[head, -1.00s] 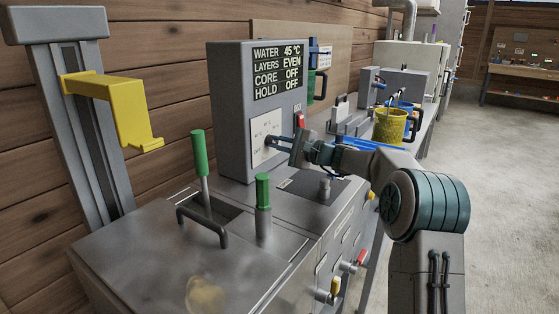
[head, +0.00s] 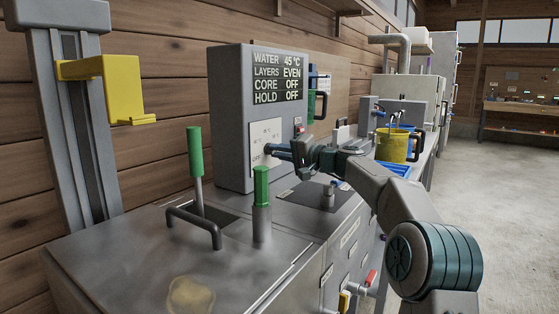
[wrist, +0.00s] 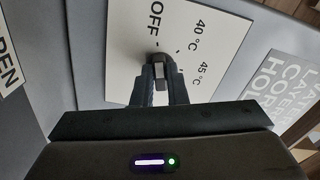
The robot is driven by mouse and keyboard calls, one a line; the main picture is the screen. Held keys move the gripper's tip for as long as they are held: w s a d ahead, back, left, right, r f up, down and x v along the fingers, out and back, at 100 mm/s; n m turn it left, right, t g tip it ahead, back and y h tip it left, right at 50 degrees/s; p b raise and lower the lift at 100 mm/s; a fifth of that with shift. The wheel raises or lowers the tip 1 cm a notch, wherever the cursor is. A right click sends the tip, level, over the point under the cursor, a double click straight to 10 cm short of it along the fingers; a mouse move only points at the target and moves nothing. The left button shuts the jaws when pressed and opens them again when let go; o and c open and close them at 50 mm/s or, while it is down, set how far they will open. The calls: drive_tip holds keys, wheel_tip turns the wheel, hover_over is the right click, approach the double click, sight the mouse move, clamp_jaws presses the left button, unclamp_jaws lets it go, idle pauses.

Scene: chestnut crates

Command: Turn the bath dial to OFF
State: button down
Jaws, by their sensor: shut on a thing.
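The bath dial (wrist: 158,59) is a small dark knob on a white plate (wrist: 214,28) printed OFF, 40 °C and 45 °C. In the wrist view, my gripper (wrist: 160,75) is shut on the dial, one dark finger on each side of it. The dial's pointer is mostly hidden, so I cannot tell its setting from the knob. In the head view, my gripper (head: 272,151) reaches in from the right to the plate low on the grey control box (head: 228,120). The display (head: 279,76) reads WATER 45 °C, LAYERS EVEN, CORE OFF, HOLD OFF.
Two green-handled levers (head: 195,152) and a dark bar handle (head: 193,224) stand on the metal top in front. A yellow bracket (head: 105,85) is at left. A yellow bucket (head: 393,146) stands behind my arm. Open floor lies at right.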

drive_tip(key=shift+f, duration=0.1)
idle(0.3)
drive_tip(key=c, duration=1.4)
unclamp_jaws()
drive_tip(key=shift+c, duration=0.2)
drive_tip(key=v, duration=1.4)
